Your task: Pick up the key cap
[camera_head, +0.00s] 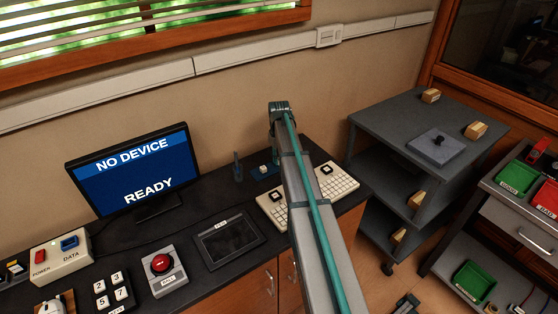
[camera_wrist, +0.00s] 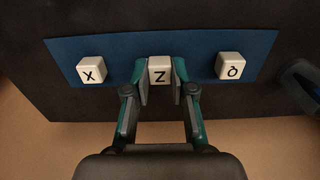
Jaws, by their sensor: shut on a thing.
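Three white key caps stand in a row on a blue mat (camera_wrist: 120,52) in the wrist view. The cap marked X (camera_wrist: 91,70) is at the left, the cap marked Z (camera_wrist: 160,68) is in the middle, and a cap with a round, Q-like mark (camera_wrist: 229,66) is at the right. My gripper (camera_wrist: 160,84) is shut on the Z cap, one finger on each side of it. The other two caps stand apart from the fingers. In the head view my arm hides most of the mat (camera_head: 262,175) and my fingertips; one cap (camera_head: 263,168) shows there.
A two-part keyboard (camera_head: 345,184) lies right of the mat, partly behind my arm. A tablet (camera_head: 228,240), a red button box (camera_head: 163,267) and a monitor (camera_head: 130,170) reading "NO DEVICE READY" stand to the left. A grey shelf cart (camera_head: 400,115) stands at the right.

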